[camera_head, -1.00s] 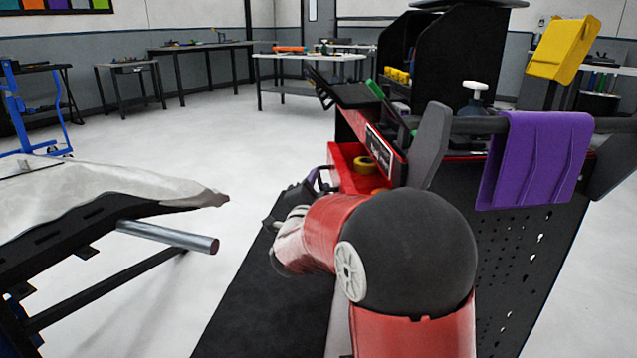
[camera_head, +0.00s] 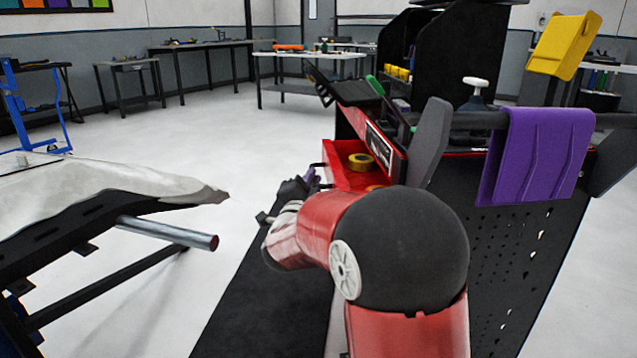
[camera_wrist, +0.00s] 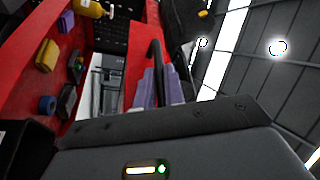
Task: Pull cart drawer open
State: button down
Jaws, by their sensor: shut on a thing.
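The red cart (camera_head: 352,122) stands right of centre in the head view. Its red drawer (camera_head: 340,178) is partly pulled out to the left, with a yellow roll (camera_head: 360,161) inside. My gripper (camera_head: 312,180) is at the drawer's front, mostly hidden behind my arm. In the wrist view, its purple fingers (camera_wrist: 160,90) are shut on the dark drawer handle (camera_wrist: 157,58). The drawer's interior, with several small coloured items, shows at left in the wrist view (camera_wrist: 28,95).
A bench with a pale sheet (camera_head: 110,180) and a protruding metal tube (camera_head: 168,232) lies to the left. Purple (camera_head: 537,155) and yellow (camera_head: 563,45) holders are on the right. Open floor (camera_head: 190,115) lies between bench and cart.

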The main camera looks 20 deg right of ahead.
jog(key=w+a+b, duration=0.1)
jog(key=a, duration=0.6)
jog(key=shift+w, duration=0.4)
jog(key=c, duration=1.5)
grip_release()
